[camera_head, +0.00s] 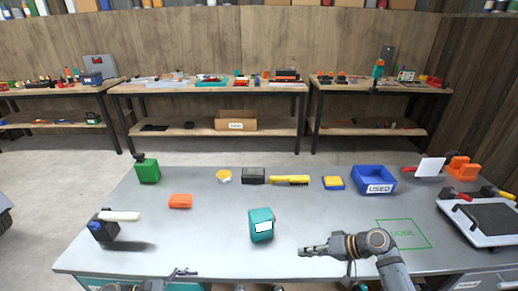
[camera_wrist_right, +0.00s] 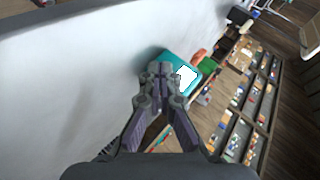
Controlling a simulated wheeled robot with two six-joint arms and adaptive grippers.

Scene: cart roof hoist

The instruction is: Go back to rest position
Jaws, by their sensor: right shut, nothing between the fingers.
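My right gripper (camera_head: 306,251) is shut and empty over the front of the grey table (camera_head: 330,220), right of a teal block-like item (camera_head: 260,228) with a white label. In the right wrist view, the closed fingers (camera_wrist_right: 160,72) point towards the teal item (camera_wrist_right: 172,66) and overlap its edge in the picture; I cannot tell the exact gap. My left gripper (camera_head: 184,272) shows only in part at the table's front edge, low in the head view; whether its fingers are open is unclear.
A green outlined square (camera_head: 403,234) lies right of my right arm. A blue bin (camera_head: 374,180) marked "USED", a yellow tool (camera_head: 290,180), an orange block (camera_head: 180,201) and a green container (camera_head: 147,170) stand farther back. A tray-like device (camera_head: 490,222) is at right.

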